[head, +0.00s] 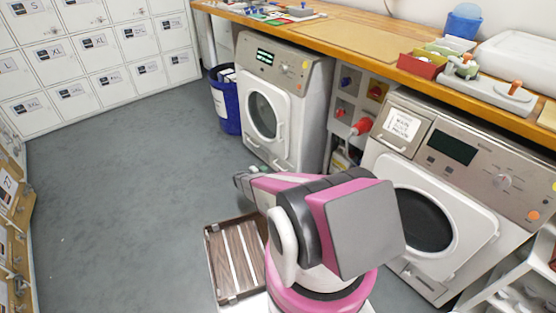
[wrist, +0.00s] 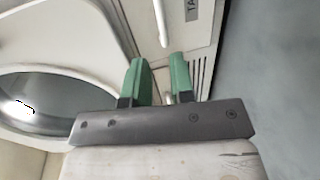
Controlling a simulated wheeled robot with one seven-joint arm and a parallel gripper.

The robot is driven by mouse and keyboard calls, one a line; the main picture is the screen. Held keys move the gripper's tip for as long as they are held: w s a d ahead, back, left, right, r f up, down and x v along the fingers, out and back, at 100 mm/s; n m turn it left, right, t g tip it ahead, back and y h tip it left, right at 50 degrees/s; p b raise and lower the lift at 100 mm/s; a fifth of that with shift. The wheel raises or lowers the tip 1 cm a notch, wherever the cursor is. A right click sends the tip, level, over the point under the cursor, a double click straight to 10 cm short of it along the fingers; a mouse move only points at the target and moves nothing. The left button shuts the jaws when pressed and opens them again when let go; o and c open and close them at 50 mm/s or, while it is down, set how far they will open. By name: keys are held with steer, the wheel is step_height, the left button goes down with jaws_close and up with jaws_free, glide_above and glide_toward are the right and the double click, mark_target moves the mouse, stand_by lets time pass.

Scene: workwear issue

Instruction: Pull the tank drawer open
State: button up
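The tank drawer (wrist: 182,18) is a pale panel low on a white machine. In the wrist view it shows at the top, with a partly cut-off label beginning "TA". Its light bar handle (wrist: 160,22) lies beyond my fingertips, roughly in line with the gap between them. My gripper (wrist: 160,62) has two green fingers standing apart, with a small pale piece visible in the gap. In the head view my gripper (head: 243,181) is low in front of the left machine (head: 283,100). The drawer looks shut; contact with the handle is not visible.
The machine's round door (wrist: 50,105) is beside the drawer in the wrist view. A blue bin (head: 226,110) stands left of the left machine. The grey floor at left is clear.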

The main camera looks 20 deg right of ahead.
mark_target(278, 164)
steer(key=x, duration=1.1)
steer(key=shift+w+f, duration=0.15)
steer(key=shift+w, duration=0.25)
steer(key=shift+c, duration=0.4)
jaws_close()
